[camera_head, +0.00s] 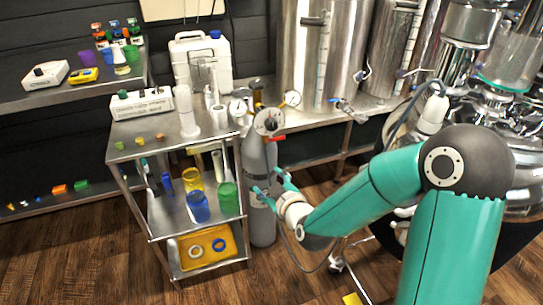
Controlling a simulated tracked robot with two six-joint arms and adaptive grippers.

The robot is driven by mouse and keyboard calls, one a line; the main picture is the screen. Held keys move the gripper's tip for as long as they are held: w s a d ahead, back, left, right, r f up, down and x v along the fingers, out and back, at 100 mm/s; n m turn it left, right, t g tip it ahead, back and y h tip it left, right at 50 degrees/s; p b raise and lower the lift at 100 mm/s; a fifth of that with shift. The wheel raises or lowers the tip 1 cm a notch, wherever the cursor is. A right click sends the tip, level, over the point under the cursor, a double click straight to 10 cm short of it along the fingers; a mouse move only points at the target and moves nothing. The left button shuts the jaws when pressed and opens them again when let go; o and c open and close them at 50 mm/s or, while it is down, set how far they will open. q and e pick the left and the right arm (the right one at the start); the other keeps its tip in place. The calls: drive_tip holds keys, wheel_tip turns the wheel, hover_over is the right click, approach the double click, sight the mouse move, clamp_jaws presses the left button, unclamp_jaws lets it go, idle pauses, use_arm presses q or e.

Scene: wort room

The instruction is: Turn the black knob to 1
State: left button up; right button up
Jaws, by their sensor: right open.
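A gas cylinder (261,219) stands on the floor just right of the metal cart. At its top is a round dial (268,122) with a dark centre and small red marks. I take this for the black knob, but its number and setting are too small to read. My right gripper (267,186) has its teal fingers apart, with nothing seen between them. It is in front of the cylinder body, below the dial and apart from it. My left gripper is not in view.
Round gauges (291,98) and a red lever (277,138) sit close to the dial. The metal cart (196,146) with bottles and cups stands left of the cylinder. Steel tanks (322,50) stand behind on a bench. Wooden floor shows around the cart.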

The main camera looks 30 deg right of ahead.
drive_tip(key=s+d+r+n+t+h+b, duration=0.1)
drive_tip(key=d+r+t+h+b, duration=0.2)
drive_tip(key=d+r+b, duration=0.15)
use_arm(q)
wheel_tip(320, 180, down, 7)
use_arm(e)
approach(271, 128)
drive_tip(key=x, duration=1)
drive_tip(key=shift+s+d, duration=0.1)
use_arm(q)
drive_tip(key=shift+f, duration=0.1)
use_arm(e)
drive_tip(key=c, duration=1.1)
